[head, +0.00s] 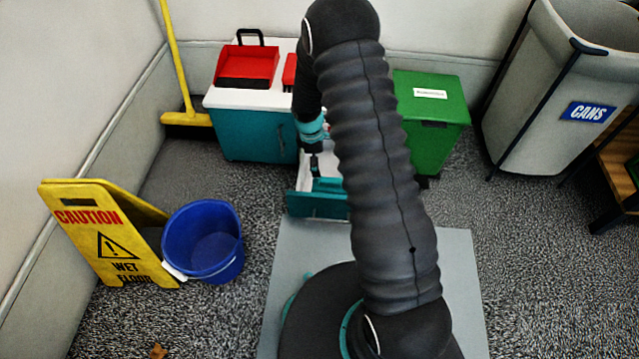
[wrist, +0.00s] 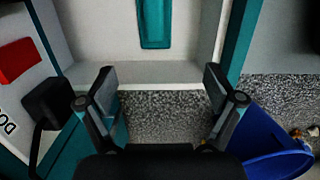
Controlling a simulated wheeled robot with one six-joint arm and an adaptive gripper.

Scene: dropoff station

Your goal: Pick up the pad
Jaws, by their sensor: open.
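A teal, oblong object that looks like the pad (wrist: 155,25) lies on the white floor of an open drawer (wrist: 140,72), at the top edge of the wrist view, partly cut off. In the head view the pad (head: 328,184) shows behind the drawer's teal front, partly hidden by my arm. My gripper (wrist: 160,72) is open and empty. Its fingertips are spread wide over the drawer's near side wall in the wrist view, apart from the pad. In the head view my gripper (head: 315,165) is over the drawer, partly hidden by my arm.
The teal cabinet (head: 250,134) behind the drawer holds a red dustpan (head: 246,66). A green bin (head: 432,100) stands to the right. A blue bucket (head: 203,245) and a yellow caution sign (head: 100,235) stand left. A grey cans bin (head: 545,95) is far right.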

